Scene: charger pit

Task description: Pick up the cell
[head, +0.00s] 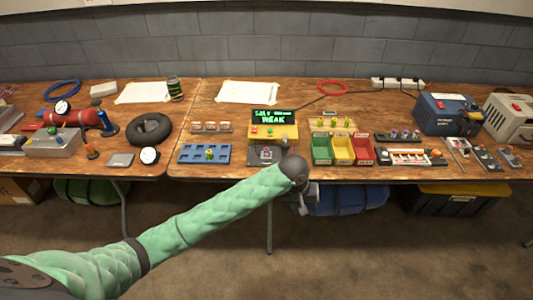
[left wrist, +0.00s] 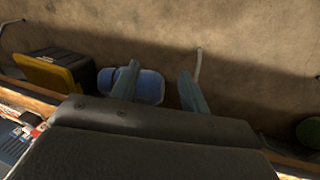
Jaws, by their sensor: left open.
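A tester stands mid-table with a lit screen (head: 271,116) whose green text ends in "WEAK". Below it are a yellow panel (head: 287,131) and a dark cradle (head: 255,157). A small pale item (head: 266,153) sits in the cradle; I cannot tell for sure that it is a cell. A blue tray (head: 186,153) to the left holds a small yellow-green item (head: 210,154). My left gripper (head: 307,200) hangs at the table's front edge, right of the cradle. In the left wrist view its fingers (left wrist: 160,86) are apart with nothing between them. My right gripper is not in view.
Green, yellow and red bins (head: 343,151) stand right of the tester. A blue machine (head: 447,114) stands further right. A black tire (head: 150,129) lies left. Under the table are a blue bundle (head: 350,198) and a black-and-yellow crate (head: 455,201).

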